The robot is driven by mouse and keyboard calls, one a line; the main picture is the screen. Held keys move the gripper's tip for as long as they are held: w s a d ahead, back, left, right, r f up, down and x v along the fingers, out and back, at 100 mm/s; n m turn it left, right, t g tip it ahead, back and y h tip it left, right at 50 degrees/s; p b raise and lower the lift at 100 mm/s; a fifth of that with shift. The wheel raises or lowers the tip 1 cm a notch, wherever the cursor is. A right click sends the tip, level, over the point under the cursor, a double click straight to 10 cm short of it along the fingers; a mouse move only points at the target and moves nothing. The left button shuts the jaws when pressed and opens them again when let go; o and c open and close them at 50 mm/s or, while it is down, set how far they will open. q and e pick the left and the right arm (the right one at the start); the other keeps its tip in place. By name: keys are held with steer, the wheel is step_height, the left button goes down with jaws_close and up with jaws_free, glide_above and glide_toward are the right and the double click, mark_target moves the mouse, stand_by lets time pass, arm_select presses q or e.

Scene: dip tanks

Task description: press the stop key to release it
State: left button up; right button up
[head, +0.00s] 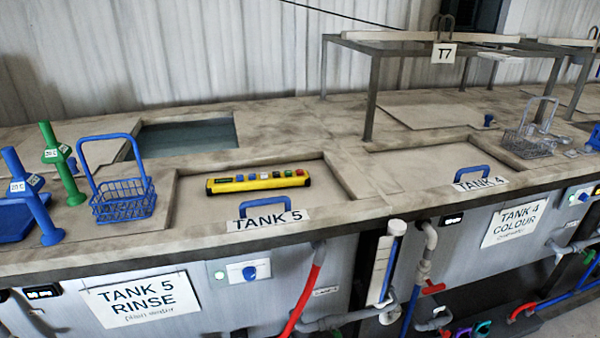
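A yellow control pendant with black ends (258,182) lies on the sunken lid of tank 5, behind the lid's blue handle. A row of several small coloured keys runs along its top. A red key (300,172) sits near its right end; it may be the stop key, but its label is too small to read. I cannot tell whether any key is pressed in. Neither of my grippers is in view.
The tank 5 lid has a blue handle (265,205). A blue wire basket (122,198) stands left of the pendant, beside green (62,165) and blue posts. Open liquid (185,137) shows behind. A grey frame (370,95) rises at the back right.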

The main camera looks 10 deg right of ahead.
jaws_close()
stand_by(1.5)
